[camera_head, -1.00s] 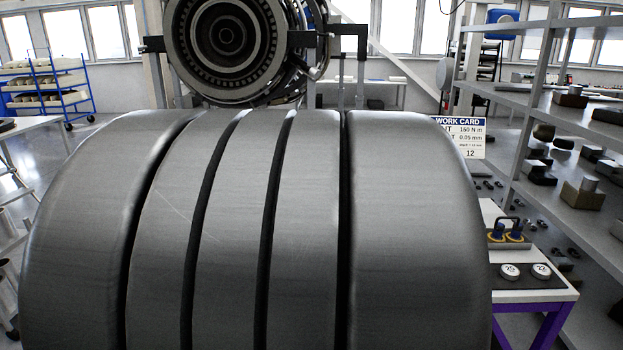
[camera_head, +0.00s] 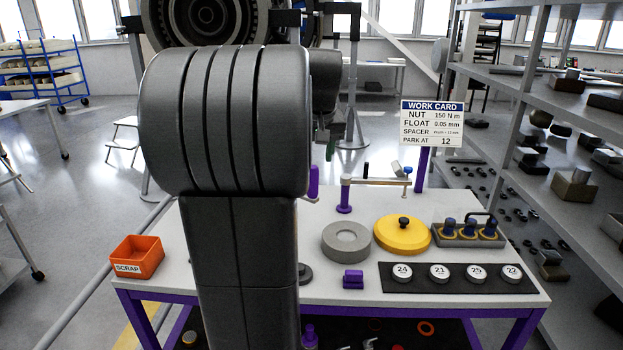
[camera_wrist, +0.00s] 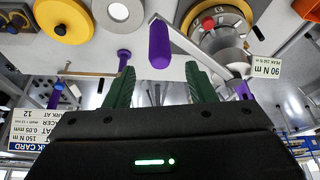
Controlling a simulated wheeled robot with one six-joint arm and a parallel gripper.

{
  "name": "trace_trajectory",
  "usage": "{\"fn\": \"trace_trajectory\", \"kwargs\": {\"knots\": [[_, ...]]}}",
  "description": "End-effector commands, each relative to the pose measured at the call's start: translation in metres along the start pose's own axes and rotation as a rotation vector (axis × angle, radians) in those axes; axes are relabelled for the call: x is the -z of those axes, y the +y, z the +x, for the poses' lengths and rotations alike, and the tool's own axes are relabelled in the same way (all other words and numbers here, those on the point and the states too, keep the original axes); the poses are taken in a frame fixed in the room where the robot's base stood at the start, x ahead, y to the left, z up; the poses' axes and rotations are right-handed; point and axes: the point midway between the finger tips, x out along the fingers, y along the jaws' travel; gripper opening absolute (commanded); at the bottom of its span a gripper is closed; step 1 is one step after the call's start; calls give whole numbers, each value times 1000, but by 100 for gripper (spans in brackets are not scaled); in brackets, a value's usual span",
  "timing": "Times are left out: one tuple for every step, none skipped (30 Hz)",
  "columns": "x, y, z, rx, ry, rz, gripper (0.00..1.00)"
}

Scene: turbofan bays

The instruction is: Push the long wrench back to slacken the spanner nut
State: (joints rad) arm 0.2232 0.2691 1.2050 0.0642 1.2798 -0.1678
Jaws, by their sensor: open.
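A purple grip (camera_wrist: 159,45), apparently the long wrench's handle, shows in the wrist view in line with the gap between my fingers, beyond their tips. A purple piece (camera_head: 313,182) beside my arm in the head view may be the same grip. My gripper (camera_wrist: 160,78) is open, its two green fingers apart with nothing between them. In the head view only a green fingertip part of my gripper (camera_head: 331,146) shows behind my arm. A metal hub (camera_wrist: 226,58) with a yellow-ringed dial (camera_wrist: 232,14) is at the wrist view's upper right. I cannot make out the spanner nut; my arm hides much of the bench.
The bench (camera_head: 325,208) holds a grey ring (camera_head: 346,254), a yellow disc (camera_head: 385,236), numbered spacers on a dark strip (camera_head: 458,286) and an orange scrap bin (camera_head: 137,257). A purple post (camera_head: 345,195) carries a horizontal bar. A work card (camera_head: 432,123) stands behind. Shelves (camera_head: 540,85) line the right.

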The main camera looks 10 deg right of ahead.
Motion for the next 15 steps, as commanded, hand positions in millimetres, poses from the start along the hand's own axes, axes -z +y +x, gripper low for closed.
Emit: {"fn": "trace_trajectory", "kwargs": {"knots": [[-1,0,12,1,-7,0,50],[-1,0,19,1,-6,0,50],[-1,0,28,1,-5,0,50],[-1,0,34,1,-6,0,50],[-1,0,40,1,-5,0,50],[-1,0,48,1,-6,0,50],[-1,0,54,1,-5,0,50],[-1,-1,59,1,-5,-1,50],[-1,0,66,1,-4,-1,50],[-1,-1,71,1,-4,-1,50],[-1,0,75,1,-4,-1,50],[0,-1,79,1,-3,0,50],[-1,0,82,1,-3,0,50],[0,0,85,1,-3,0,50],[0,0,88,0,-2,0,50]]}}
